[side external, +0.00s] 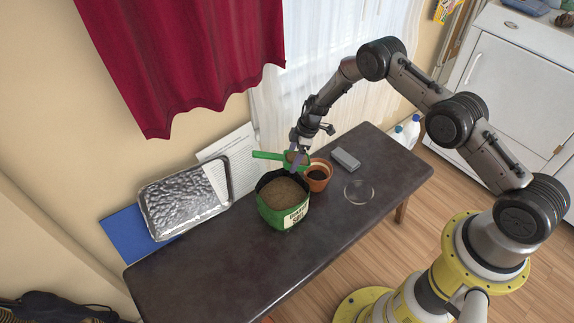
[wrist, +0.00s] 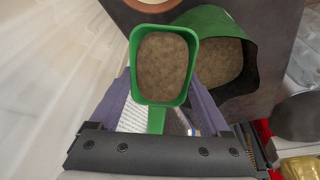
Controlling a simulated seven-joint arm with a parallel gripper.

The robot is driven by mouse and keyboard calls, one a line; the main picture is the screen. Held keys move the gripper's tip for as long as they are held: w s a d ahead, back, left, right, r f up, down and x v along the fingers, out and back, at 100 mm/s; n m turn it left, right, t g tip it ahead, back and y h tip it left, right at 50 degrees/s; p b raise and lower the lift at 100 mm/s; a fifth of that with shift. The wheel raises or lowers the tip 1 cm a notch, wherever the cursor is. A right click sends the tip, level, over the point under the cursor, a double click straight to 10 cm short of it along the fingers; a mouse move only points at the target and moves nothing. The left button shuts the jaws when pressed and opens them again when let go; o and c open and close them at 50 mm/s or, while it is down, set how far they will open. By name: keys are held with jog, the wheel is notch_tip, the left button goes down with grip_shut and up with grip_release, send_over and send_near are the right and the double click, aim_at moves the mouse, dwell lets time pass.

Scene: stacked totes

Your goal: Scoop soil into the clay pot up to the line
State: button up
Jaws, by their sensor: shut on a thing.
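My gripper (side external: 297,160) is shut on the handle of a green scoop (side external: 282,155). In the wrist view the scoop (wrist: 163,66) is full of brown soil and looks level. It is held above the bench, near the back rims of the soil bag and the pot. The green soil bag (side external: 285,215) stands open, with soil inside; it also shows in the wrist view (wrist: 205,18). The clay pot (side external: 318,185) stands beside the bag, with dark contents low inside. In the wrist view only part of its rim (wrist: 150,4) shows at the top edge. I cannot make out the line.
The dark bench (side external: 200,270) holds a grey block (side external: 345,159) and a clear round dish (side external: 359,192) right of the pot. A foil tray (side external: 185,200), a blue folder (side external: 135,235) and paper sheets (side external: 240,150) are at the left back. The bench's front left is clear.

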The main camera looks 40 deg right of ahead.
aim_at(305, 159)
jog(key=shift+w+d+f+n+g+h, duration=0.15)
jog(key=shift+w+d, duration=0.15)
jog(key=shift+d, duration=0.2)
jog(key=shift+w+d+f+n+g+h, duration=0.15)
jog(key=shift+w+d, duration=0.1)
jog(key=shift+d, duration=0.2)
jog(key=shift+s+d+f+h, duration=0.1)
jog(key=shift+d+f+h, duration=0.1)
jog(key=shift+h, duration=0.1)
jog(key=shift+s, duration=0.15)
jog(key=shift+s+d+f+t+y, duration=0.1)
jog(key=shift+s+d+t+y, duration=0.25)
jog(key=shift+y, duration=0.3)
jog(key=shift+s+d+f+t+y, duration=0.1)
jog(key=shift+d+t+y, duration=0.2)
jog(key=shift+d+y, duration=0.3)
jog(key=shift+s+d+f+t+y, duration=0.1)
jog(key=shift+s+d+t+y, duration=0.2)
jog(key=shift+y, duration=0.45)
jog(key=shift+s+d+r+t+y, duration=0.1)
jog(key=shift+d+r+t+y, duration=0.3)
jog(key=shift+y, duration=0.35)
jog(key=shift+s+d+r+t+y, duration=0.15)
jog(key=shift+r+t+y, duration=0.1)
jog(key=shift+t+y, duration=0.4)
jog(key=shift+s+d+r+t+y, duration=0.1)
jog(key=shift+d+r+t+y, duration=0.2)
jog(key=shift+y, duration=0.6)
jog(key=shift+a, duration=0.1)
